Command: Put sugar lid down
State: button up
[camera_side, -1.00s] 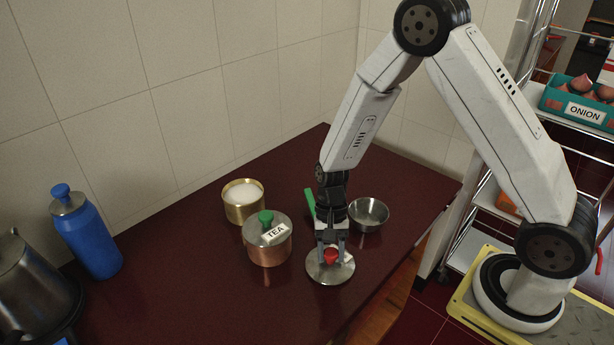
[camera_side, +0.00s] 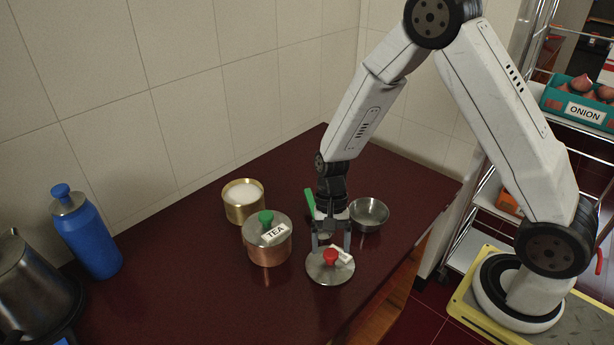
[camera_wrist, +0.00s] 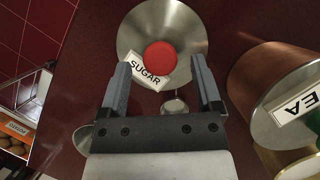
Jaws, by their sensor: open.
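The sugar lid (camera_side: 325,273), a round metal disc with a red knob (camera_side: 330,256) and a white label, lies on the dark red table. In the wrist view the lid (camera_wrist: 190,32) shows its label reading SUGAR (camera_wrist: 148,74) beside the knob. My gripper (camera_side: 331,246) is open just above the lid, its fingers apart from the knob. In the wrist view the open fingers (camera_wrist: 160,78) point at the lid with nothing held between them. An uncovered brass pot (camera_side: 243,212) with white contents stands farther back on the table.
A copper pot labelled TEA (camera_side: 268,252) with a green knob stands left of the lid. A small metal bowl (camera_side: 369,217) and a green handle (camera_side: 309,201) are behind my gripper. A blue bottle (camera_side: 95,240) and a metal kettle (camera_side: 35,285) stand at far left.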

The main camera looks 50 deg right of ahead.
jog(key=v, duration=1)
dwell(0.4)
jog(key=s+d+r+n+t+h, duration=0.1)
jog(key=s+r+n+t+h, duration=0.1)
jog(key=s+n+t, duration=0.3)
jog(key=s+n+h, duration=0.1)
jog(key=s+n, duration=0.2)
jog(key=n, duration=0.1)
jog(key=shift+s+d+t, duration=0.15)
jog(key=shift+d+t, duration=0.15)
jog(key=shift+t, duration=0.1)
